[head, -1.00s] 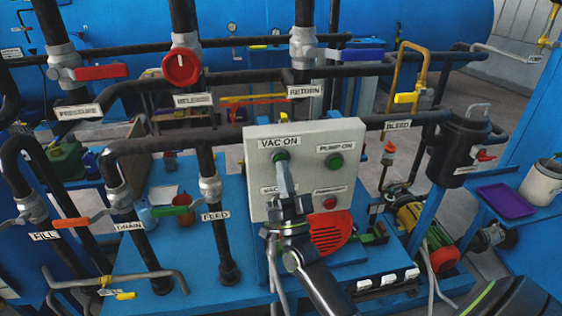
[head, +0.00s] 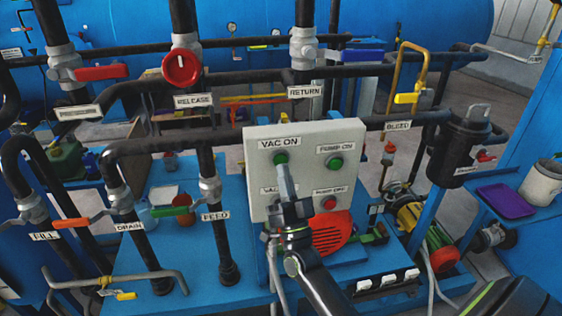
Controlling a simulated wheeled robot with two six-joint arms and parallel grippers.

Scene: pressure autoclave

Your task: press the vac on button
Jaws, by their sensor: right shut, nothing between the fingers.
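The VAC ON button (head: 281,158) is green and sits at the top left of the light grey control panel (head: 312,170), under its VAC ON label. My right gripper (head: 283,168) is shut and empty, and its fingertips are just below the button, overlapping its lower edge in the head view. I cannot tell whether they touch it. The gripper hides most of the lower left label and whatever button is under it. My left gripper is not in view.
A green PUMP ON button (head: 335,163) and a red button (head: 329,203) are on the panel's right half. A red vented motor cover (head: 331,232) is below. Black pipes with a red RELEASE knob (head: 181,68) run left and above.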

